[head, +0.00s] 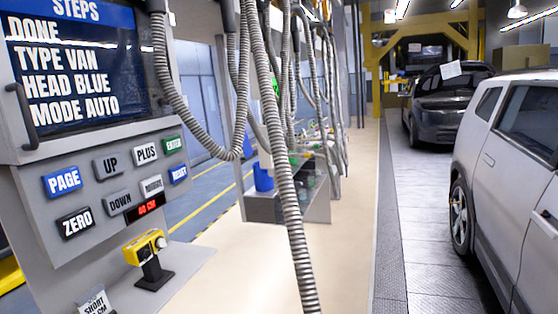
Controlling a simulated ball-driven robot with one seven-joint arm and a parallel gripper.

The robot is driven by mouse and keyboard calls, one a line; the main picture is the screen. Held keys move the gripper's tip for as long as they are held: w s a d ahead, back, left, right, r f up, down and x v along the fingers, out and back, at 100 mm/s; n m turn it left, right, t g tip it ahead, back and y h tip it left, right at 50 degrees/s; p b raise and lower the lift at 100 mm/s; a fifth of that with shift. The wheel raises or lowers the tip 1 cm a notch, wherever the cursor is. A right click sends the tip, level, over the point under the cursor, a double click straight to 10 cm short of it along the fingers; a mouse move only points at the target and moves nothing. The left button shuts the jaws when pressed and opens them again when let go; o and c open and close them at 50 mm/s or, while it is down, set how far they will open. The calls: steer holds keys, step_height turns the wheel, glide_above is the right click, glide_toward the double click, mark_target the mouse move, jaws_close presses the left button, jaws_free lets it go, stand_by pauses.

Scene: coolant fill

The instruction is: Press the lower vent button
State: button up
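No button labelled vent can be made out in the head view. A small yellow box (145,247) with round fittings on its face stands on a black bracket on the ledge below the control panel (40,190). I cannot tell whether the fittings are vent buttons. The panel carries buttons marked PAGE (63,181), ZERO (75,223), UP (110,164), DOWN (119,202), PLUS (146,152), ENTER (173,145) and RESET (179,174). A screen (75,70) above reads DONE, TYPE VAN, HEAD BLUE, MODE AUTO. My gripper is not in view.
Grey corrugated hoses (283,175) hang across the middle, close by. A small red readout (146,207) and a "SHORT" sign (95,302) are at left. A bench with a blue bucket (263,176) stands behind. A silver car (515,165) and dark car (445,105) are at right. Pale floor between is clear.

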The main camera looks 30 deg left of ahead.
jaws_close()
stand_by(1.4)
